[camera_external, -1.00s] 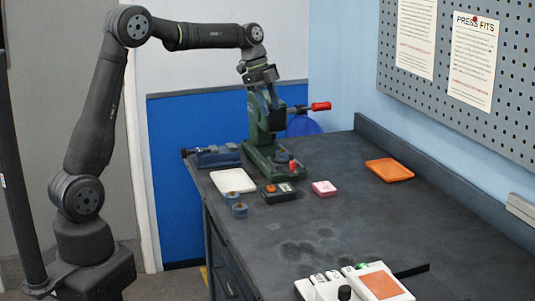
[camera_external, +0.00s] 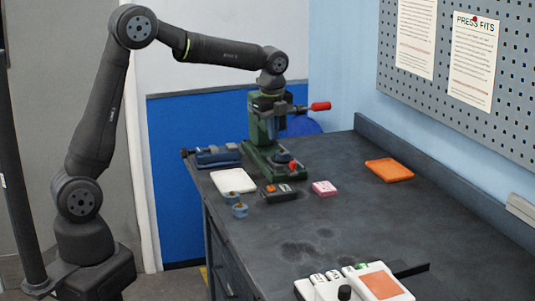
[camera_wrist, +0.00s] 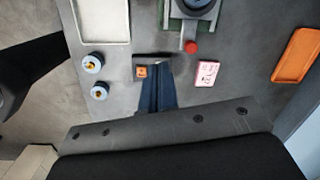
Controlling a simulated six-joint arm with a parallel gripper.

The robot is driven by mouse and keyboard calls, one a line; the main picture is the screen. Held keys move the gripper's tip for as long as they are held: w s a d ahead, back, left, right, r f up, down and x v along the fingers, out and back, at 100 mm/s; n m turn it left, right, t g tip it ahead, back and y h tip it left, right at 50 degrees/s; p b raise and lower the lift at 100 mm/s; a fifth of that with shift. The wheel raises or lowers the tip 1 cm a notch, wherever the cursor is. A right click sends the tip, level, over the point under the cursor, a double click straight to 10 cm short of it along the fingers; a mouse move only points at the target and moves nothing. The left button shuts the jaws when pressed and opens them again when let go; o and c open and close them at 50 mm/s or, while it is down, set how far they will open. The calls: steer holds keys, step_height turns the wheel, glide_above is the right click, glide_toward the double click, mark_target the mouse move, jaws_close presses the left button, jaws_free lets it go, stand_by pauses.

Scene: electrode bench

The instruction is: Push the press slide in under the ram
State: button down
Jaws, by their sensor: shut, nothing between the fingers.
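The green press (camera_external: 262,132) stands at the back of the bench, with a red-ended lever reaching out to the right. Its slide is at the front of the press base, and its red knob (camera_external: 293,167) points toward the bench front. The knob also shows at the top of the wrist view (camera_wrist: 190,47), below the round dark part of the press. My gripper (camera_wrist: 153,90) is shut and empty. In the wrist view its fingertips are left of and below the knob, apart from it in the picture. In the external view the fingers are hard to separate from the press.
A black box with an orange button (camera_wrist: 140,71) lies by my fingertips in the wrist view. A pink block (camera_wrist: 207,73) is right of it. Two blue cylinders (camera_wrist: 93,63), a white tray (camera_wrist: 103,42) and a blue vise (camera_external: 217,157) are left. An orange tray (camera_wrist: 297,55) is right.

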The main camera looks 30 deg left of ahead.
mark_target(279, 153)
steer(key=s+d+f+m+t+y, duration=0.2)
steer(key=s+d+f+m+t, duration=0.1)
steer(key=s+d+m+t, duration=0.5)
steer(key=shift+m+g, duration=0.5)
steer(key=shift+g, duration=0.1)
steer(key=x, duration=0.8)
steer(key=shift+s+d+f, duration=0.1)
steer(key=shift+d+f, duration=0.1)
steer(key=shift+f, duration=0.3)
steer(key=shift+w+a+f, duration=0.1)
steer(key=shift+w+a, duration=0.1)
steer(key=shift+w, duration=0.4)
steer(key=shift+w+a, duration=0.25)
steer(key=shift+w, duration=0.4)
steer(key=shift+w+a, duration=0.2)
steer(key=shift+w, duration=0.6)
steer(key=w+a, duration=0.6)
steer(key=a, duration=0.1)
steer(key=shift+w, duration=0.4)
